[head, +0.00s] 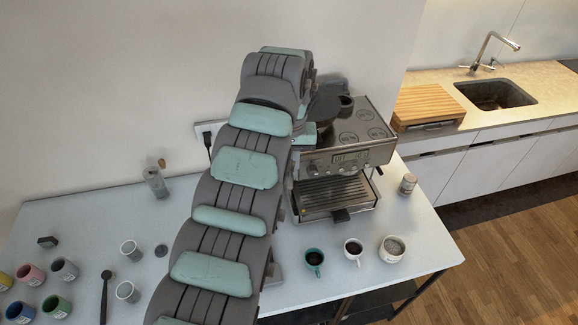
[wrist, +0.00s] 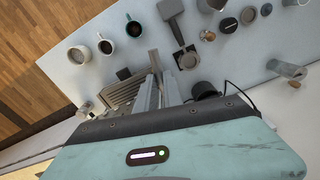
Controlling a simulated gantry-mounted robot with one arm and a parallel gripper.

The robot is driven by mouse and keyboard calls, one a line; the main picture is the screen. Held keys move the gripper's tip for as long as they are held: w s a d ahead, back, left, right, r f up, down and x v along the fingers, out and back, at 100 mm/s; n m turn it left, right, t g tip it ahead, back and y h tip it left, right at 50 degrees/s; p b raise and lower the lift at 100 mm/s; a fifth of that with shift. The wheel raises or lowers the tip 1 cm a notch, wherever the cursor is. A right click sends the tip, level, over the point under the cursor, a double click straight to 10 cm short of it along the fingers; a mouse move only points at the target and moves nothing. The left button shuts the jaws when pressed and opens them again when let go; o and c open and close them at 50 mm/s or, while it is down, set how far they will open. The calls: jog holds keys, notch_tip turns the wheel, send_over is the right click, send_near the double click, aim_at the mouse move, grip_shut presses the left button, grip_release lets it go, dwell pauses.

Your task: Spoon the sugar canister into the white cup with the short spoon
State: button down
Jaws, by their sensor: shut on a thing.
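The white cup (head: 353,247) stands upright with dark contents, between a teal cup (head: 314,259) and a wider pale container (head: 392,249) with grainy grey contents. I cannot tell for sure whether that container is the sugar canister. In the wrist view the white cup (wrist: 106,47) and the pale container (wrist: 79,54) lie beyond the fingers, to the left. My gripper (wrist: 160,72) is shut on a thin greyish thing and is apart from both. I cannot make out whether this is the short spoon. In the head view my arm hides most of the gripper.
The coffee machine (head: 345,160) stands beside my arm. A small jar (head: 407,184) is right of it. Several coloured pots, including a green one (head: 56,306), and a dark long-handled tool (head: 105,290) are at left. A corked bottle (head: 157,182) is at the back.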

notch_tip(320, 180, up, 11)
jog(key=g+p, duration=0.1)
jog(key=p, duration=0.8)
jog(key=shift+d+f+p, duration=0.15)
jog(key=shift+p, duration=0.2)
